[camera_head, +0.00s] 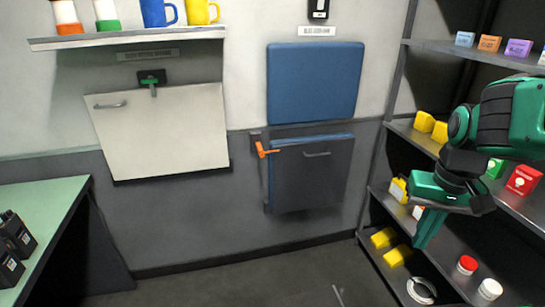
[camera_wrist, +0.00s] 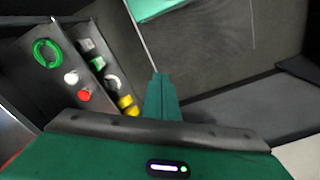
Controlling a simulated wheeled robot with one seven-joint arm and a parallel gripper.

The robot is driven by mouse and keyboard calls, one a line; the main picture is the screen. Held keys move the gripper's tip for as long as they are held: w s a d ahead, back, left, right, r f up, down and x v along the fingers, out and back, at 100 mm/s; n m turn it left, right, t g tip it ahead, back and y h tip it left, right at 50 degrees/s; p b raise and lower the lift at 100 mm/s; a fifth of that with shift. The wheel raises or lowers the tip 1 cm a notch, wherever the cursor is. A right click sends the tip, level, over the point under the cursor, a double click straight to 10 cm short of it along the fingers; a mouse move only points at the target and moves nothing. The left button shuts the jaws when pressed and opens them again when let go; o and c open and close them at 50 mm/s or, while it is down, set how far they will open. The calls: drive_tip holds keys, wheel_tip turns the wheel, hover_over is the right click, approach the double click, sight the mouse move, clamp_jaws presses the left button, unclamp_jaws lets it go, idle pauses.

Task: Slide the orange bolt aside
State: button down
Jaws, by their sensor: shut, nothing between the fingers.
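The orange bolt (camera_head: 265,150) is a small orange handle at the upper left corner of a dark grey panel (camera_head: 310,178) on the back wall, below a blue seat pad (camera_head: 315,82). The panel hangs upright and has a grey handle bar near its top. My gripper (camera_head: 430,228) is at the right, in front of the shelf rack, well apart from the bolt, with its fingers pointing down. In the wrist view my gripper (camera_wrist: 161,85) has its green fingers together and empty. The bolt is not seen in the wrist view.
A shelf rack (camera_head: 440,143) with yellow, red and white items stands at the right, close to my arm. A green-topped desk (camera_head: 45,215) with black devices is at the left. A white panel (camera_head: 160,132) hangs under a mug shelf (camera_head: 130,38). Floor between is clear.

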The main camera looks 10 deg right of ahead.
drive_tip(key=w+a+f+t+y, duration=0.2)
drive_tip(key=w+a+t, duration=0.1)
drive_tip(key=w, duration=1.3)
drive_tip(key=w+a+f+m+t+y, duration=0.1)
drive_tip(key=w+a+t, duration=0.3)
drive_tip(key=w, duration=1.3)
drive_tip(key=w+a+f+m+t+y, duration=0.1)
drive_tip(key=w+a+f+t+y, duration=0.2)
drive_tip(key=w, duration=1.3)
drive_tip(key=shift+w+a+f+t+y, duration=0.15)
drive_tip(key=shift+w+f+t+y, duration=0.35)
drive_tip(key=shift+t, duration=0.5)
drive_tip(key=shift+s, duration=0.1)
approach(263, 153)
drive_tip(key=w+d, duration=0.1)
drive_tip(key=w, duration=0.2)
drive_tip(key=shift+w+a+f, duration=0.15)
drive_tip(key=shift+a+f, duration=0.2)
drive_tip(key=shift+a, duration=0.45)
drive_tip(key=shift+w+a+f, duration=0.1)
drive_tip(key=shift+a+f, duration=0.25)
drive_tip(key=shift+a, duration=0.4)
